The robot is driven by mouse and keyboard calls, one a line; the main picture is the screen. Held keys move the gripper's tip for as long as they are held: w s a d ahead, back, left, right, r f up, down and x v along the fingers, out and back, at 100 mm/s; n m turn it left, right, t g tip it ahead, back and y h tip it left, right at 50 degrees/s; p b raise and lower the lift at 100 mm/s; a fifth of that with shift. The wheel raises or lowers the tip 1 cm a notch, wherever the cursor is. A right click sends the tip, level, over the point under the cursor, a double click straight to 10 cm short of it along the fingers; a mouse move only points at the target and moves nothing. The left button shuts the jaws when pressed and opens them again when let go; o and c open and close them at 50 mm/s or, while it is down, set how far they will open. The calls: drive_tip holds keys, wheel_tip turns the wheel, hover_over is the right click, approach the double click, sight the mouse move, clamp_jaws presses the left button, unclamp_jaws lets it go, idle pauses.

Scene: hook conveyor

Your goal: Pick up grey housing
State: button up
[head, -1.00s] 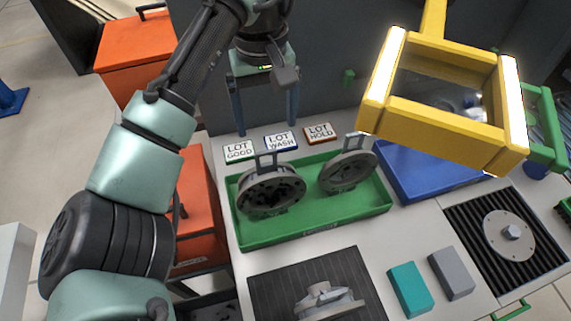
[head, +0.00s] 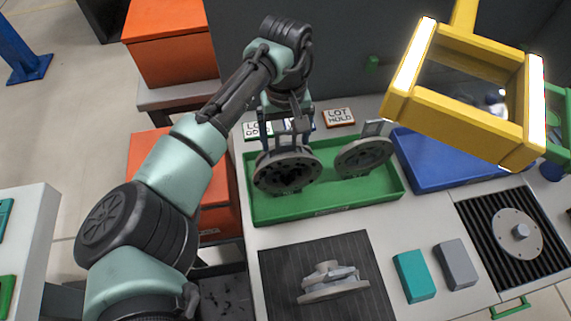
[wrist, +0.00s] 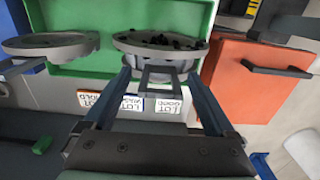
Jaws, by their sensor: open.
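A round grey housing (head: 288,172) with dark bits in its face stands in the left half of the green tray (head: 352,205). A second grey housing (head: 363,156) with a bracket handle stands in the tray's right half. My gripper (head: 284,143) is open at the top of the left housing. In the wrist view, that housing (wrist: 135,41) lies ahead, and its bracket handle (wrist: 160,76) shows between the open fingers of my gripper (wrist: 160,78). I cannot tell whether the fingers touch it. Another grey part (head: 330,284) lies on the dark mat.
Label cards, one reading LOT HOLD (head: 339,117), stand behind the tray, partly hidden by my arm. A yellow frame (head: 465,110) hangs at the upper right over a blue tray (head: 440,178). Teal (head: 414,277) and grey (head: 455,264) blocks lie in front. Orange bins (head: 168,50) stand left.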

drive_tip(key=shift+f, duration=0.2)
clamp_jaws()
idle(0.3)
drive_tip(key=shift+r, duration=0.1)
